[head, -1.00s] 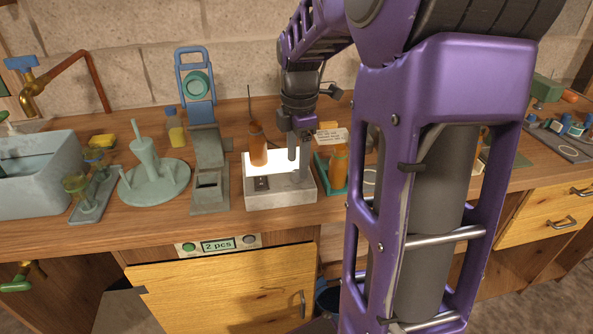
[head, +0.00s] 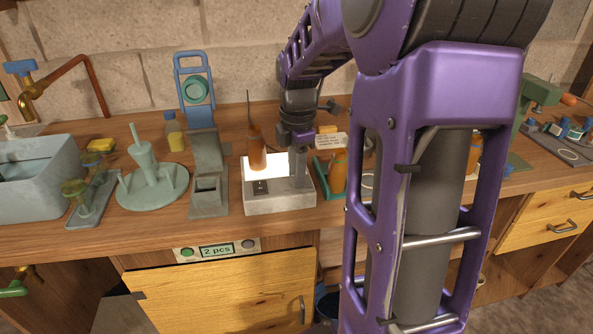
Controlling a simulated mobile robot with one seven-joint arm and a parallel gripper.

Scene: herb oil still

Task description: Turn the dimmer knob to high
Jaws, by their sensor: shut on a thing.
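A grey light box (head: 262,205) with a glowing white panel stands on the wooden counter. An orange-brown bottle (head: 257,152) with a thin stem stands on the lit panel. A small dark switch (head: 260,187) is on the box's front left. My gripper (head: 298,178) points down at the right part of the box, its fingers close to the top surface. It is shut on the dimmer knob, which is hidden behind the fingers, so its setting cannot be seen.
A teal rack with an orange bottle (head: 337,172) stands close right of the box. A grey stand with a blue frame (head: 205,180) is close left. A green dish (head: 150,192) and a sink (head: 38,190) lie further left. My arm hides much of the right counter.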

